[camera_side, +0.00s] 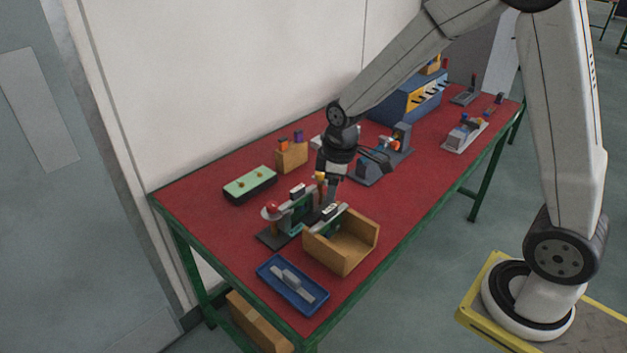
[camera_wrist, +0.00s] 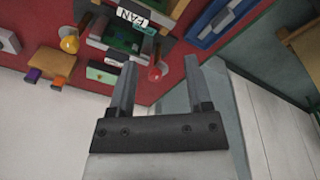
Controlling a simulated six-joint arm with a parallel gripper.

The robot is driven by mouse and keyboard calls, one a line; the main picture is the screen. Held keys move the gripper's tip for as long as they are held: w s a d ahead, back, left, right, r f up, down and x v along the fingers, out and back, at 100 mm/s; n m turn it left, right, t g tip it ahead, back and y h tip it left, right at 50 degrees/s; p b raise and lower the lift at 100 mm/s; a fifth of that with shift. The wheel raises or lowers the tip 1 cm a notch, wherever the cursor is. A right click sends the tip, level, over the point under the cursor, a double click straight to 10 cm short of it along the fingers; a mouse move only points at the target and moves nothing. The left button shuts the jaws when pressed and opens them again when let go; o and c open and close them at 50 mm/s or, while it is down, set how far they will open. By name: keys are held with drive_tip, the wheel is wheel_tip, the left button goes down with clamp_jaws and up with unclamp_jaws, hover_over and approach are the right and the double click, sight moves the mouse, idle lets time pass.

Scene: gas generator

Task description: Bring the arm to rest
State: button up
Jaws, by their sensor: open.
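My gripper (camera_wrist: 162,70) is open in the wrist view, its two grey fingers apart with nothing between them. In the side view my arm reaches over the red-topped table (camera_side: 215,185), and its wrist hangs above the middle, behind the wooden open box (camera_side: 345,250). A device with a red knob (camera_side: 271,208) stands on the table just below and left of my wrist. In the wrist view a device with a green board and a "FAN" label (camera_wrist: 133,17) lies beyond the fingertips. Whether the fingers touch anything cannot be told.
A blue tray (camera_side: 305,295) holding grey parts lies at the front. A green-topped box (camera_side: 250,184) and a wooden block with coloured plugs (camera_side: 291,157) stand near the wall. A blue cabinet (camera_side: 410,98) stands at the far end. Bare tabletop shows along the right edge.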

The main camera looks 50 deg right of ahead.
drive_tip(key=s+a+m+t, duration=0.1)
drive_tip(key=s+m, duration=0.6)
drive_tip(key=s, duration=0.5)
drive_tip(key=shift+a+r, duration=0.25)
drive_tip(key=shift+r, duration=0.05)
